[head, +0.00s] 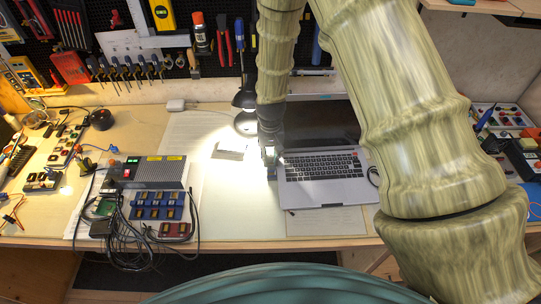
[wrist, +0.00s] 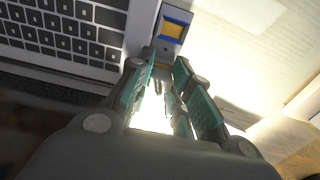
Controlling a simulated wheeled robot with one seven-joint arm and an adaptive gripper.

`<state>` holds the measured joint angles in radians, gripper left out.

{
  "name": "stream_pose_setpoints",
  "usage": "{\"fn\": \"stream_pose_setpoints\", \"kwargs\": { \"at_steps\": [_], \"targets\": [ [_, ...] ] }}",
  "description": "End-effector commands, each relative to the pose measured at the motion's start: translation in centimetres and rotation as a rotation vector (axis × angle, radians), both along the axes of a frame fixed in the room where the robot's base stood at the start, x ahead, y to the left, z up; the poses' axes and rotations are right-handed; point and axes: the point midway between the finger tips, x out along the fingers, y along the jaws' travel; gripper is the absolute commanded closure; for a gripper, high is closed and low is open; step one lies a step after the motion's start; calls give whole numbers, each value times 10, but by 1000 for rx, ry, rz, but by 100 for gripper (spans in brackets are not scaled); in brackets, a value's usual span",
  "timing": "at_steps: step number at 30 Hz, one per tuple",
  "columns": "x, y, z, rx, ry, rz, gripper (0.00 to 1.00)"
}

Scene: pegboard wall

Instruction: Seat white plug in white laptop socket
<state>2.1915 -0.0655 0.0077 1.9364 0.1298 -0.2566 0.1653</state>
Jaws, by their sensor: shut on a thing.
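The silver laptop (head: 325,188) lies open on the desk, and its keyboard edge fills the upper left of the wrist view (wrist: 95,62). A white block with a blue-rimmed yellow face, seemingly the socket (wrist: 173,27), sits against the laptop's side edge. My gripper (wrist: 165,68) points at this block, just short of it, with teal-padded fingers shut on a small pale piece, seemingly the white plug (wrist: 162,50). The fingers hide most of it, and I cannot tell whether it touches the socket. In the head view, my gripper (head: 269,154) is at the laptop's left edge.
A grey power box (head: 153,172) with tangled black cables and blue blocks (head: 157,205) stands to the left. A black lamp (head: 245,100) is behind my gripper. Lit sheets lie left of the laptop, where the desk is mostly clear. The pegboard with tools is behind.

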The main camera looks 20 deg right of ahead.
Motion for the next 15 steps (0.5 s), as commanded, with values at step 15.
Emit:
{"fn": "stream_pose_setpoints", "kwargs": {
  "at_steps": [15],
  "targets": [
    [0, 0, -6, 0, 0, 0, 55]
  ]
}}
